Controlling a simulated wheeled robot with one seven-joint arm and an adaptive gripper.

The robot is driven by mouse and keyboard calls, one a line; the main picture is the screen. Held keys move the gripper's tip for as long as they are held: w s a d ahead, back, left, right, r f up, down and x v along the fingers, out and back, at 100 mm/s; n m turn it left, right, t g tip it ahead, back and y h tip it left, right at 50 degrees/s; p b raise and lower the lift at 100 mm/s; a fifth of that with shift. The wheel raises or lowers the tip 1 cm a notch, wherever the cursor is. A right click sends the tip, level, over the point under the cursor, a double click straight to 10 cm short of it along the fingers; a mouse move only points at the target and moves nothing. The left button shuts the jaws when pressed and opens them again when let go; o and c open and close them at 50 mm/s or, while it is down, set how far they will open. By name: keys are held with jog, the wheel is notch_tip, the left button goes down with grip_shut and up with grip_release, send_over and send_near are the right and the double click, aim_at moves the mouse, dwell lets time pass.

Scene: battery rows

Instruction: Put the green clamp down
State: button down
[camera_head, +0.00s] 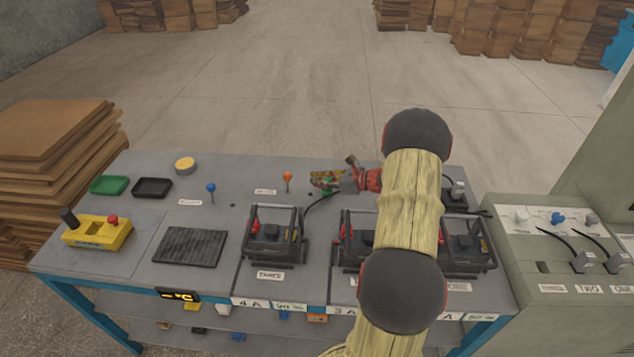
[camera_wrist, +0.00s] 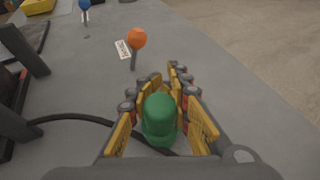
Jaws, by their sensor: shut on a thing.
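My gripper (camera_head: 327,179) is over the far part of the bench, right of the orange-knobbed post. In the wrist view its yellow fingers (camera_wrist: 160,86) are shut around the green clamp (camera_wrist: 158,117), which shows as a rounded green body. In the head view only a little green shows under the fingers. A black cable (camera_wrist: 75,119) leads from the clamp towards the battery marked THREE (camera_head: 273,238). I cannot tell whether the clamp touches the bench top.
The orange-knobbed post (camera_head: 287,177) stands close left of my gripper, with the blue-knobbed post (camera_head: 211,188) further left. Caged batteries line the near side. Green (camera_head: 109,185) and black (camera_head: 152,187) trays lie at the far left. A grey panel (camera_head: 570,255) stands right.

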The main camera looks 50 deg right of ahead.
jog(key=shift+f, duration=0.1)
jog(key=c, duration=1.6)
grip_release()
